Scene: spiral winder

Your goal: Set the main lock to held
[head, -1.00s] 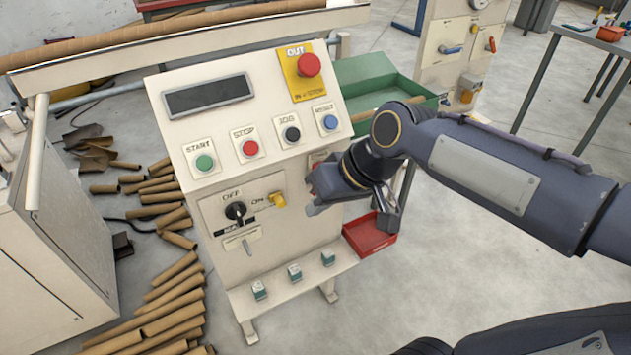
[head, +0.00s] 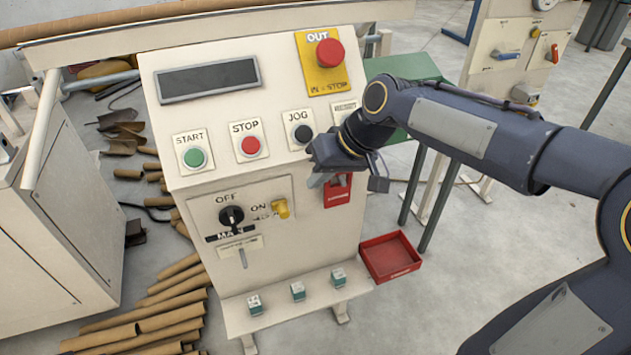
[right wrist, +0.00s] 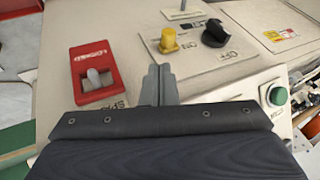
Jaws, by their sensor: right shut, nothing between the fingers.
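The cream control panel (head: 210,118) carries a black main knob (head: 231,216) under the OFF and ON labels, with a MAIN label below. It also shows in the right wrist view (right wrist: 213,33). Right of it is a yellow knob (head: 281,208). A small grey lever (head: 243,259) stands in a slotted plate below the main knob. A red holder (head: 338,190) marked LOCKED, holding a grey piece (right wrist: 97,79), is at the panel's right. My right gripper (right wrist: 160,78) is shut and empty, between the red holder and yellow knob in the wrist view. My left gripper is not in view.
Start (head: 194,158), stop (head: 250,146) and jog (head: 300,134) buttons and a red emergency button (head: 330,53) are on the panel. My right arm hides the reset button. A red tray (head: 391,257) lies on the floor. Cardboard tubes (head: 150,325) lie at left.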

